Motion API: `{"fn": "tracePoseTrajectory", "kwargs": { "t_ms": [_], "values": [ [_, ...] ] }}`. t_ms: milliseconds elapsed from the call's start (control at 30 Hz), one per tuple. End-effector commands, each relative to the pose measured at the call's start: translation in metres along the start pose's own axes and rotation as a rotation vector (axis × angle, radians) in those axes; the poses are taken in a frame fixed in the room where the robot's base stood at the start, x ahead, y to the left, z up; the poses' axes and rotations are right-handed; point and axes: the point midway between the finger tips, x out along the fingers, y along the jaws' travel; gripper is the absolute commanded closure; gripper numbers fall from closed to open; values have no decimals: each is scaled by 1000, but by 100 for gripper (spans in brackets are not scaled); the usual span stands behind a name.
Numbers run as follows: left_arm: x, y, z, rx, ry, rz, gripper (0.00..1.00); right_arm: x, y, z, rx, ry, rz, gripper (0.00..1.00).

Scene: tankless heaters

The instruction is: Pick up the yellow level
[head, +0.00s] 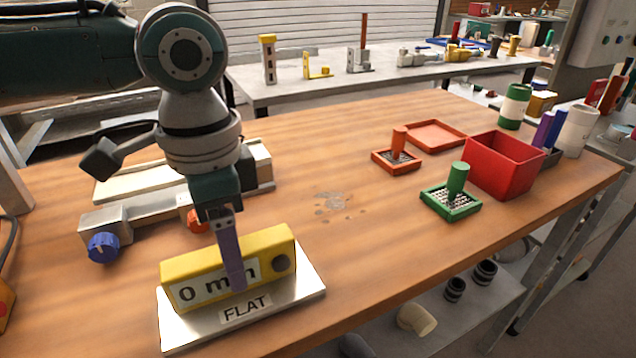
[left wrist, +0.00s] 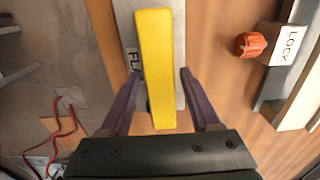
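The yellow level (head: 203,275) stands upright on a silver plate (head: 308,285) labelled FLAT, near the table's front left; its face reads "0 mm". My left gripper (head: 237,285) points down at the level, with one purple finger in front of its face. In the left wrist view the level (left wrist: 157,65) lies between the two purple fingers of my left gripper (left wrist: 152,88), with a visible gap on each side. The gripper is open around it. My right gripper is in neither view.
Behind the level is a clamp-like fixture with a blue knob (head: 103,247) and an orange knob (head: 198,220). A green tray (head: 436,206), an orange tray (head: 381,163) and a red bin (head: 505,165) stand to the right. The middle of the wooden table (head: 350,250) is clear.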

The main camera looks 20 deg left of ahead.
Motion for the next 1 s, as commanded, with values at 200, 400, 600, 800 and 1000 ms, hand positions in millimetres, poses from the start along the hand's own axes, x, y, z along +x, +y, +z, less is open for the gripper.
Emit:
{"fn": "tracePoseTrajectory", "kwargs": {
  "t_ms": [200, 400, 600, 800, 1000],
  "values": [
    [0, 0, 0, 0, 0, 0, 63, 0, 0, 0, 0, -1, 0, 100],
    [0, 0, 0, 0, 0, 0, 86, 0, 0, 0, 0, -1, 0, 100],
    [0, 0, 0, 0, 0, 0, 100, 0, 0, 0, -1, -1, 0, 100],
    [-1, 0, 0, 0, 1, 0, 100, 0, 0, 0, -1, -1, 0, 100],
    [-2, 0, 0, 0, 1, 0, 100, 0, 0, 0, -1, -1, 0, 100]
  ]
}}
